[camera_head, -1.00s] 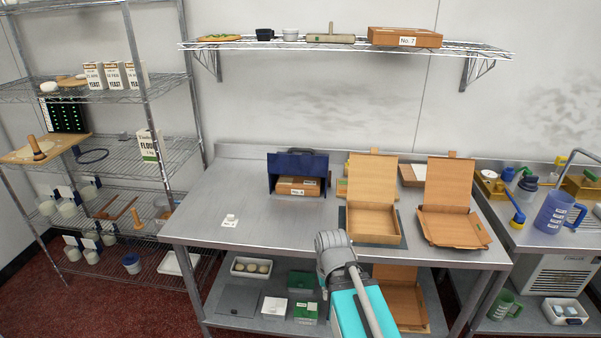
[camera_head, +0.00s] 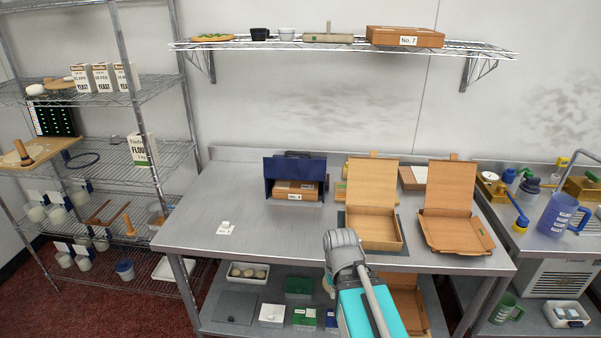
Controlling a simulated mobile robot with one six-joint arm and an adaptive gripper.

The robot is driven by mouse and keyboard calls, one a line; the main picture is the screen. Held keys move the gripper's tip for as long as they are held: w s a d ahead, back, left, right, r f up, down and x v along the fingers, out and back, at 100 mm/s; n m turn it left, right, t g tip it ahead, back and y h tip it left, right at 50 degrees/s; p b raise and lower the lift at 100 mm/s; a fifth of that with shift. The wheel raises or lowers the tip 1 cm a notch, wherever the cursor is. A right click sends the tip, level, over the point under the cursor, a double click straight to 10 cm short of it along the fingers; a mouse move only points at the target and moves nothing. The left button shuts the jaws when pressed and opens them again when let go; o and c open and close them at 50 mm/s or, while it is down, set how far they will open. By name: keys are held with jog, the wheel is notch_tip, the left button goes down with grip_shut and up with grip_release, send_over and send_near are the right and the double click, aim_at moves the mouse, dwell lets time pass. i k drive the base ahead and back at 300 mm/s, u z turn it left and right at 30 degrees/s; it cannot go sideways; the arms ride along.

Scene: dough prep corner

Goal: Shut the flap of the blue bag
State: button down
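The blue bag (camera_head: 268,187) stands on the steel table, left of the open cardboard boxes. Its front is open, with a brown box (camera_head: 295,190) inside that sticks out at the front. A dark handle shows on top of the bag, and I cannot tell the flap clearly from the bag's upper panel (camera_head: 300,168). My arm reaches up from the bottom edge, right of the bag and nearer to me. Its grey wrist end shows, but the gripper's fingers are hidden or out of sight. Nothing of my arm touches the bag.
Two open cardboard boxes (camera_head: 372,226) (camera_head: 455,232) with raised lids stand right of the bag. A small white card (camera_head: 226,228) lies at the table's left. The tabletop (camera_head: 270,235) before the bag is clear. A wire shelf (camera_head: 340,46) hangs above.

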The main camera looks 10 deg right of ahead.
aim_at(294, 168)
jog(key=i, duration=0.85)
jog(key=u, duration=0.05)
